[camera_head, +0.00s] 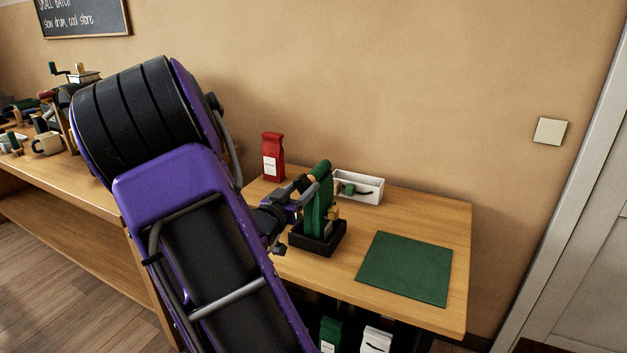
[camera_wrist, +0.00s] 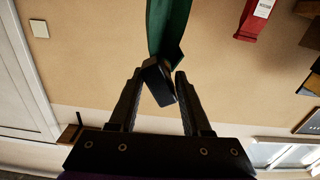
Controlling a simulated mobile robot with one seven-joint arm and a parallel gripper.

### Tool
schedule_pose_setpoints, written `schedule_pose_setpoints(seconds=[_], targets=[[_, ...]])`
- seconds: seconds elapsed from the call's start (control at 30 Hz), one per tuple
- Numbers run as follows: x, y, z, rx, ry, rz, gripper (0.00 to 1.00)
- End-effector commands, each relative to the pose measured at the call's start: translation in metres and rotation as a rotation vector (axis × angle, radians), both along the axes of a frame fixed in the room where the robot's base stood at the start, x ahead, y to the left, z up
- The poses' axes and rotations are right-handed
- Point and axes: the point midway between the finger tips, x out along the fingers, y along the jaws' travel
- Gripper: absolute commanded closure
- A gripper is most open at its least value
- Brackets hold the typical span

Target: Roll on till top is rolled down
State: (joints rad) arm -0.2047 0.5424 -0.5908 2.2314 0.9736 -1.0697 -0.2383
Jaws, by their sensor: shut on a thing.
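A tall green bag (camera_head: 318,215) stands upright in a black tray (camera_head: 330,244) on the wooden table. Its top end (camera_head: 322,168) looks rounded and bent over toward my gripper (camera_head: 303,186). The wrist view shows the green bag (camera_wrist: 168,25) as a strip at the top. There my gripper (camera_wrist: 158,80) has its two fingers on either side of a dark block (camera_wrist: 157,84), which meets the end of the green strip. Whether the block is part of the bag or a separate piece, I cannot tell. My arm hides part of the table's left side.
A white box (camera_head: 371,196) with a green and black item stands behind the bag. A red bag (camera_head: 272,160) stands at the back left. A green mat (camera_head: 405,268) lies clear at the right. More bags (camera_head: 376,340) stand below. A longer bench (camera_head: 75,185) holds several items.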

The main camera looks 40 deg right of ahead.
Motion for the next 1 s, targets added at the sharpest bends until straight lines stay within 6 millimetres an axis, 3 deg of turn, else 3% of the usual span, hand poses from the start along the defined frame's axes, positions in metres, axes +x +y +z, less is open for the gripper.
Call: schedule_pose_setpoints(seconds=[0.1,0.53,1.0], targets=[[0.0,-0.0004,-0.0062,0.04,-0.104,0.0,1.0],[-0.0001,-0.0009,-0.0005,0.237,-0.57,-0.001,1.0],[-0.0001,-0.0009,-0.0006,0.257,-0.619,-0.001,1.0]])
